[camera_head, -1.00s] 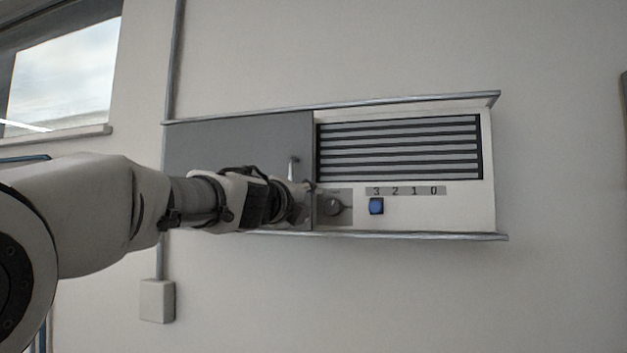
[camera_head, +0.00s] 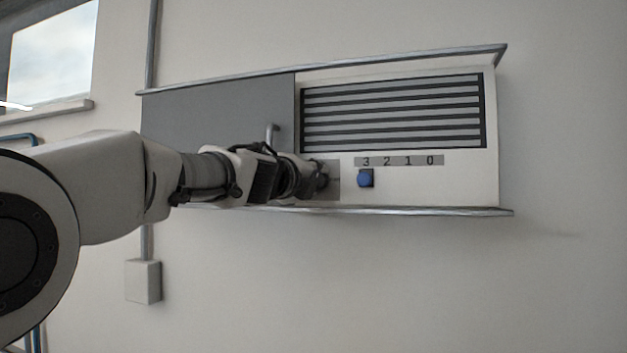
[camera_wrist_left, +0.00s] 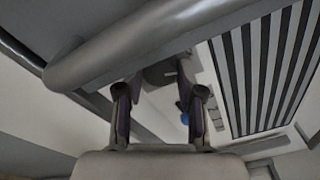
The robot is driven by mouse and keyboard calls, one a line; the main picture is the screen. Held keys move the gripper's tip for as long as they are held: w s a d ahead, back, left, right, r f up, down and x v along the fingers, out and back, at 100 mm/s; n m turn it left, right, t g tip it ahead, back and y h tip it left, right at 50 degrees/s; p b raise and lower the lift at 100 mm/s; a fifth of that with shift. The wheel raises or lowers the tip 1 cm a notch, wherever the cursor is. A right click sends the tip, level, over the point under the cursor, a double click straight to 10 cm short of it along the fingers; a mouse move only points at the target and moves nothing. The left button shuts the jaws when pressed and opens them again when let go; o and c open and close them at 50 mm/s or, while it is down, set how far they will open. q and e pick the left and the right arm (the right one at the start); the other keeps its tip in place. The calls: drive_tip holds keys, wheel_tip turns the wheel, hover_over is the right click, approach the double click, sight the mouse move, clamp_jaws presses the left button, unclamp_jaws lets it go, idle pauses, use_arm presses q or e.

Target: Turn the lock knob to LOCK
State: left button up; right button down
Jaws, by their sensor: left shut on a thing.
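The lock knob sits on a small grey plate (camera_head: 332,186) at the lower left of the white panel. In the head view my left gripper (camera_head: 317,180) covers the knob, so its pointer cannot be read there. In the left wrist view the dark round knob (camera_wrist_left: 160,72) lies between the two fingertips of my left gripper (camera_wrist_left: 160,88), and a pale mark shows on it. The left gripper is shut on the knob. The knob's labels are not readable. My right gripper is not in view.
A blue button (camera_head: 365,179) sits just right of the plate, under a strip marked 3 2 1 0 (camera_head: 402,160). A door handle (camera_head: 272,133) stands out close above my gripper. A dark slatted vent (camera_head: 392,113) is above. Ledges run along the cabinet's top and bottom.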

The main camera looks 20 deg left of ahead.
use_arm(q)
drive_tip(key=shift+r+n, duration=0.2)
drive_tip(key=shift+n, duration=1.8)
